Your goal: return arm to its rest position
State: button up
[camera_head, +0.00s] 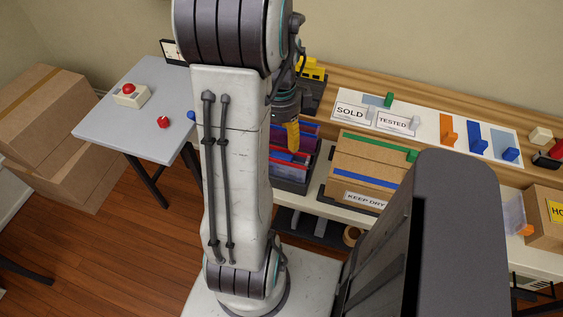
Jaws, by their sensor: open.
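My arm stands upright in the middle of the view, its white and grey links bent over at the top. My gripper (292,134) hangs down just right of the arm, with a yellow part at its low end. It is open, and I see nothing held in it. It is over or in front of a dark bin (292,178) with red, blue and purple items; the exact height is unclear. Part of the gripper is hidden behind the arm.
A grey side table (140,115) at left holds a red-button box (131,95) and a red piece (163,122). At right, a wooden bench has a "KEEP DRY" carton (365,165), SOLD (350,110) and TESTED (393,122) signs, and coloured pieces.

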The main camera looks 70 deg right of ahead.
dwell(0.6)
jog(key=n, duration=0.4)
jog(key=a+n, duration=0.1)
jog(key=n, duration=0.3)
jog(key=shift+s+a+f, duration=0.1)
jog(key=w+a+r+n+t, duration=0.1)
jog(key=w+a+r+n, duration=0.2)
jog(key=a+n, duration=0.6)
jog(key=w+a+r+n+t, duration=0.1)
jog(key=w+a+r+n, duration=0.3)
jog(key=a+n, duration=0.5)
jog(key=w+a+r+n+t, duration=0.2)
jog(key=w+a+n, duration=0.4)
jog(key=a+n, duration=0.3)
jog(key=a+r, duration=0.1)
jog(key=a, duration=0.2)
jog(key=shift+a+r+n, duration=0.15)
jog(key=shift+a+n, duration=0.05)
jog(key=shift+n, duration=0.2)
